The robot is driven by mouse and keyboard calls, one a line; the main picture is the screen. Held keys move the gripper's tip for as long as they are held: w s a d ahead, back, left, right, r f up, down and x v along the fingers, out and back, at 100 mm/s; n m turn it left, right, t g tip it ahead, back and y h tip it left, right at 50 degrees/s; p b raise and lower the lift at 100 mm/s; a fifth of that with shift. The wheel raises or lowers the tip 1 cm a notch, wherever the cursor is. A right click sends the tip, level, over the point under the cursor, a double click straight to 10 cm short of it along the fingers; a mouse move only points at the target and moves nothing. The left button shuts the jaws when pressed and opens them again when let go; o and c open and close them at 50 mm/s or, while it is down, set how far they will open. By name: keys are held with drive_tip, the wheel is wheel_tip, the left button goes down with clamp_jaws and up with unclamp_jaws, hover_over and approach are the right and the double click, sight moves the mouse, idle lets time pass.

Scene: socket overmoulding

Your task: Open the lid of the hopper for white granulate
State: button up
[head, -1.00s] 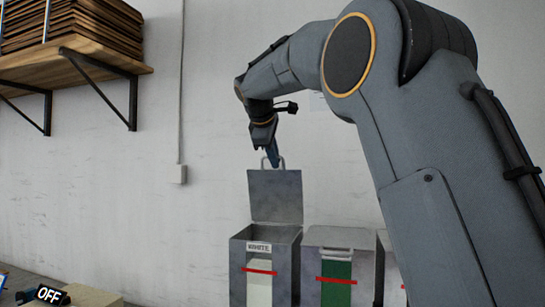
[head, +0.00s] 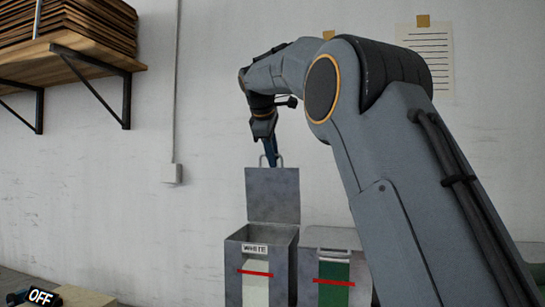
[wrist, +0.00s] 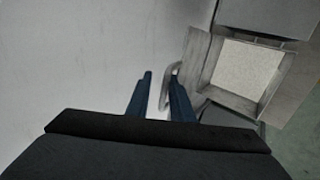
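The hopper labelled WHITE (head: 233,272) stands against the wall. Its grey lid (head: 272,195) stands upright at the back, leaving the top open. A loop handle (head: 281,160) sits on the lid's top edge. My gripper (head: 269,160) points down at this handle. In the wrist view my gripper (wrist: 161,74) shows two blue fingers spread apart, with the handle (wrist: 167,88) close to the right finger. The fingers are not clamped on it; whether one touches it I cannot tell. Pale granulate (wrist: 245,68) shows inside the open hopper.
A second hopper (head: 310,240) with a green window and a shut lid stands right beside the white one. My arm hides what is further right. A wooden shelf (head: 85,55) is at the upper left.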

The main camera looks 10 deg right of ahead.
drive_tip(key=shift+s, duration=0.1)
drive_tip(key=b+v, duration=0.2)
drive_tip(key=v, duration=0.5)
drive_tip(key=shift+r, duration=0.25)
drive_tip(key=shift+s+a, duration=0.15)
idle(0.3)
